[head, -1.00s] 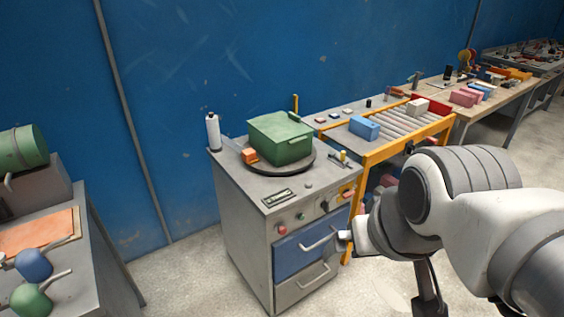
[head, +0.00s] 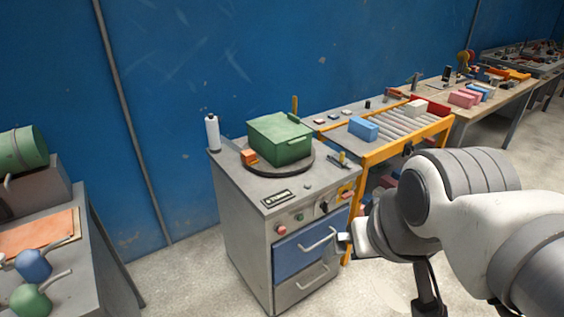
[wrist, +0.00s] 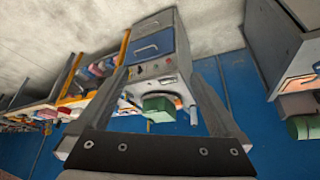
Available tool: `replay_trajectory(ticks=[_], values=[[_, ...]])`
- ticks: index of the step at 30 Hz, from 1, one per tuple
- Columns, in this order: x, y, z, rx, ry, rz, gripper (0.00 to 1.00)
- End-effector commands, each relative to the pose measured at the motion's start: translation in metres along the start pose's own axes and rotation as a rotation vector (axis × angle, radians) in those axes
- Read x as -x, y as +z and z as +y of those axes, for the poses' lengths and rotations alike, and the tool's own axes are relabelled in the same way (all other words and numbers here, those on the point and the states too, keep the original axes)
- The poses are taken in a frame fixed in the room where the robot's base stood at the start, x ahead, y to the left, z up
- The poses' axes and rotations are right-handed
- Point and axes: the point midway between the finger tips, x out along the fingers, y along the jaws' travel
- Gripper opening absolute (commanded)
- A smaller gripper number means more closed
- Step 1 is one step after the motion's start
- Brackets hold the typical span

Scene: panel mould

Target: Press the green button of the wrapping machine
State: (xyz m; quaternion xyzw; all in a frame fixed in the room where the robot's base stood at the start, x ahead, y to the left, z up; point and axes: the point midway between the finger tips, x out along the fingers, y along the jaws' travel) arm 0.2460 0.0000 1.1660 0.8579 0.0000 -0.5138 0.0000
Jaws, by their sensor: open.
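The wrapping machine (head: 240,215) is a grey cabinet with a round turntable on top, carrying a green lidded box (head: 280,138) and a small orange block (head: 249,157). Its green button (head: 300,216) is a small round knob on the front panel, just right of a red button (head: 281,229). My gripper (head: 345,241) is beside the right front of the machine, partly hidden by my arm. In the wrist view, the open fingers of my gripper (wrist: 160,74) frame the machine, which appears upside down at a distance. Nothing is between the fingers.
A yellow-framed roller table (head: 400,140) stands right of the machine, with a blue box (head: 363,128) on it. A blue drawer (head: 305,248) with a handle is below the buttons. A grey bench (head: 90,260) stands at the left. Floor between bench and machine is clear.

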Motion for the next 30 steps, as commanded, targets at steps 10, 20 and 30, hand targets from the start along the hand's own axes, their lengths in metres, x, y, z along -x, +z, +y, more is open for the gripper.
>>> replay_trajectory(ticks=[10,20,30], values=[[0.0,0.0,0.0,0.0,0.0,0.0,0.48],[0.0,0.0,0.0,0.0,0.0,0.0,0.0],[0.0,0.0,0.0,0.0,0.0,0.0,0.0]])
